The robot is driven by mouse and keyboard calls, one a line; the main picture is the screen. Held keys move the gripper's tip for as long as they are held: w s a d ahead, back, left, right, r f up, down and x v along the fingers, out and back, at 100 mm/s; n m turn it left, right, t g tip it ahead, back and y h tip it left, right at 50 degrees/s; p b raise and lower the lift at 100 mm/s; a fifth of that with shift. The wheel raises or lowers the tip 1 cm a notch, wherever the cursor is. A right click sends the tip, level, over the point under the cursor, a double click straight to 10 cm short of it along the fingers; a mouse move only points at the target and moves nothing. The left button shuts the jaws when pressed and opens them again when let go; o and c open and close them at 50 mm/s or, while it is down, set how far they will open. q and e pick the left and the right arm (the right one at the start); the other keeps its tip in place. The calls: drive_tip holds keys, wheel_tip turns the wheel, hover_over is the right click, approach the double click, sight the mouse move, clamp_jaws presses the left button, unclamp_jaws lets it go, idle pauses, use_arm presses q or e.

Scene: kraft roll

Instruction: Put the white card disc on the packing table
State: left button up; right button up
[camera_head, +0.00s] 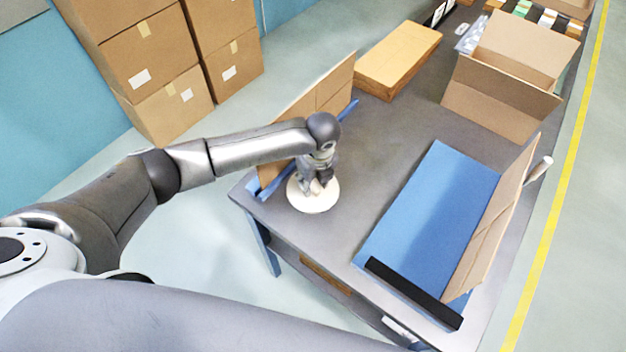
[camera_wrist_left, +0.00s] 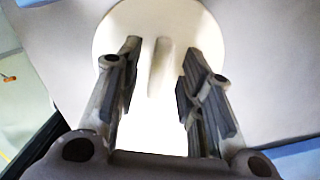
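The white card disc (camera_head: 313,205) appears to lie flat on the grey packing table (camera_head: 375,150), near its left corner. It also shows in the left wrist view (camera_wrist_left: 122,28), with a pale upright ridge (camera_wrist_left: 160,70) at its middle. My left gripper (camera_head: 317,187) points down over the disc and hides part of it in the head view. In the left wrist view its two fingers stand apart on either side of the ridge, with a gap visible on both sides. My right gripper is not in view.
A blue board (camera_head: 430,205) with a black bar (camera_head: 413,292) lies right of the disc, with a cardboard sheet (camera_head: 492,230) leaning beside it. Another cardboard piece (camera_head: 305,112) stands behind my left gripper. A flat box (camera_head: 398,60) and an open carton (camera_head: 495,105) stand farther back.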

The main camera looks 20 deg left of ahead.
sight(317, 189)
use_arm(q)
wheel_tip(317, 189, up, 12)
drive_tip(key=s+d, duration=0.1)
drive_tip(key=shift+d+f+b, duration=0.15)
drive_tip(key=shift+b, duration=0.25)
drive_tip(key=shift+s, duration=0.1)
